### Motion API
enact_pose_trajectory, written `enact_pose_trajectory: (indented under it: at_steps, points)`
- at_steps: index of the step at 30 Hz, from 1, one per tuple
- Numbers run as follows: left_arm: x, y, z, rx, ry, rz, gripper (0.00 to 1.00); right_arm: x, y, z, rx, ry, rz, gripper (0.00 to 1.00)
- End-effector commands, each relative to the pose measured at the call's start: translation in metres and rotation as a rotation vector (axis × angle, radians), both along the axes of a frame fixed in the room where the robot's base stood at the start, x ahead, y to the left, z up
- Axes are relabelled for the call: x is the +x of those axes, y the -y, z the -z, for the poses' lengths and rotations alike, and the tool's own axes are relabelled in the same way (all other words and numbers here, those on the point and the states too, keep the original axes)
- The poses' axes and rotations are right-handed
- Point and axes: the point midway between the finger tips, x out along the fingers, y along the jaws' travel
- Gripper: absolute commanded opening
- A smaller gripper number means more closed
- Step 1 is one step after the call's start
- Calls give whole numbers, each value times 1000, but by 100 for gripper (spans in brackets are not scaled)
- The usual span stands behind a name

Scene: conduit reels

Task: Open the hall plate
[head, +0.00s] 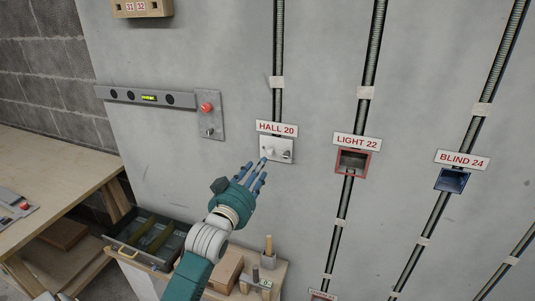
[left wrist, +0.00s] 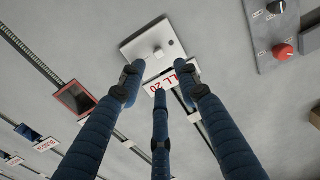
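The hall plate (head: 276,150) is a pale plate on the grey wall under the HALL 20 label (head: 277,128). It has a white knob and a small dark fitting at its right. It lies flat on the wall and looks closed. My left gripper (head: 257,167) is just below and left of the plate, with its blue fingers spread and empty. In the left wrist view the plate (left wrist: 151,48) lies beyond the fingertips (left wrist: 160,80), which look apart from it. The fingers partly cover the label there. My right gripper is not in view.
Right of the plate are an open red-framed LIGHT 22 box (head: 351,162) and a blue BLIND 24 box (head: 452,180), with vertical conduits. A panel with a red button (head: 206,107) is at left. Below stand an open drawer (head: 150,237) and a small bench (head: 283,270).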

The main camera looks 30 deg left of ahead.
Motion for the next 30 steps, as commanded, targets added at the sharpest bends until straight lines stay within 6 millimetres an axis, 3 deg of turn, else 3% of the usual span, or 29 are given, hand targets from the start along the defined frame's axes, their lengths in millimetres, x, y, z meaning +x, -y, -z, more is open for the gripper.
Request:
enact_pose_trajectory:
  at_steps: [9, 15, 28, 30]
  points:
    - [58, -14, -3, 0, -1, 0, 33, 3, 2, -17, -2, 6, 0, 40]
    - [85, -20, -2, 1, 0, 1, 33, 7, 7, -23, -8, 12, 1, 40]
    - [95, -22, 1, 1, -1, 1, 33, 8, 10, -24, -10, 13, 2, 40]
    - [95, -22, 1, 1, -2, 1, 19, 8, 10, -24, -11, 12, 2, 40]
